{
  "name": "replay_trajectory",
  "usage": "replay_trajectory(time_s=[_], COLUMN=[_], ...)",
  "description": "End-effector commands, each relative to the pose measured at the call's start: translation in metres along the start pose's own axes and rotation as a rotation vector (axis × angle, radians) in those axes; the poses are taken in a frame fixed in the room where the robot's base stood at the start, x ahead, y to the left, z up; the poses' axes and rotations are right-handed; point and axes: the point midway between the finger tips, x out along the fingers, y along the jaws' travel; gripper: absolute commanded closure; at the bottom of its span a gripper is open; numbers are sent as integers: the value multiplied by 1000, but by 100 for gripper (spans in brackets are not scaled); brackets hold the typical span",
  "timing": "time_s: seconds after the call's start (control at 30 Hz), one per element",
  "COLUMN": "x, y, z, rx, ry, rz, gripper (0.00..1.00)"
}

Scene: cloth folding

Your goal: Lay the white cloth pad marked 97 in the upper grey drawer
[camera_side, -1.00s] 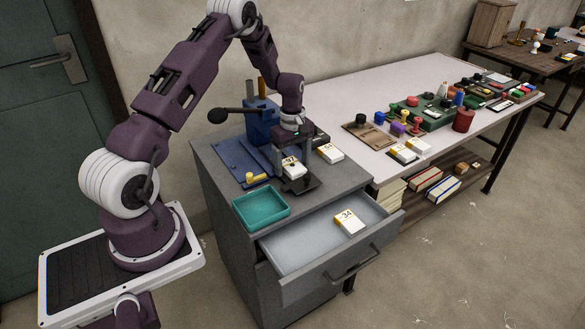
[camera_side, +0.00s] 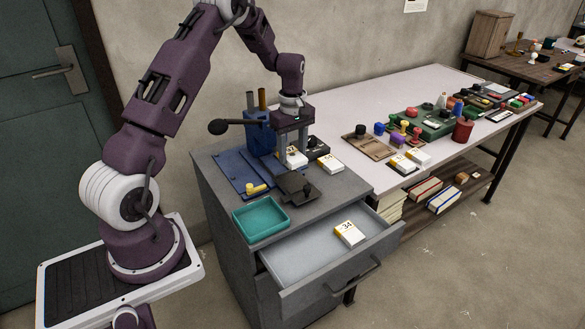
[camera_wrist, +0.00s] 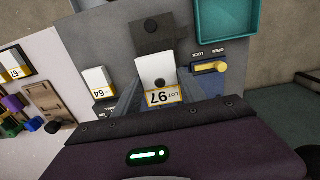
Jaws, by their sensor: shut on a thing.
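The white cloth pad marked 97 (camera_wrist: 157,70) has a yellow-edged label and a dark round spot in the wrist view. My gripper (camera_wrist: 160,92) is shut on it, one finger on each side. In the side view the pad (camera_side: 295,158) is between the fingers of my gripper (camera_side: 294,152), over the back of the grey cabinet top, near the blue press. Whether its underside touches anything is hidden. The upper grey drawer (camera_side: 298,261) is pulled open, with a white pad marked 34 (camera_side: 349,233) lying in it. The drawer does not show in the wrist view.
A dark plate (camera_side: 298,186) lies on the cabinet top in front of my gripper. A white pad marked 64 (camera_wrist: 97,82) lies beside it. A teal tray (camera_side: 261,218) stands at the front left, and the blue press (camera_side: 260,135) has a lever. The drawer's left part is clear.

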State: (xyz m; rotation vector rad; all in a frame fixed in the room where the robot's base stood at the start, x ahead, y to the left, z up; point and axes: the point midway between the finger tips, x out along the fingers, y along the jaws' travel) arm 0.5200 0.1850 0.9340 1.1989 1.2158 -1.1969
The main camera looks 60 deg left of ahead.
Motion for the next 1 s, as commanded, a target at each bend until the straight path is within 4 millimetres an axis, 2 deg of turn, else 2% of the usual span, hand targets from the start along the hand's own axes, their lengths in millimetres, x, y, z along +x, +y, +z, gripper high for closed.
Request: replay_trajectory(time_s=[0.37,0.4,0.67,0.9,1.0], x=[-73,-77,-76,-76,-75], y=[1,0,-11,-39,-53], z=[0,5,64,131,154], rx=[2,5,12,16,18], ry=[2,0,2,3,2], rz=[3,0,-2,-1,-1], gripper=[91,91,91,91,91])
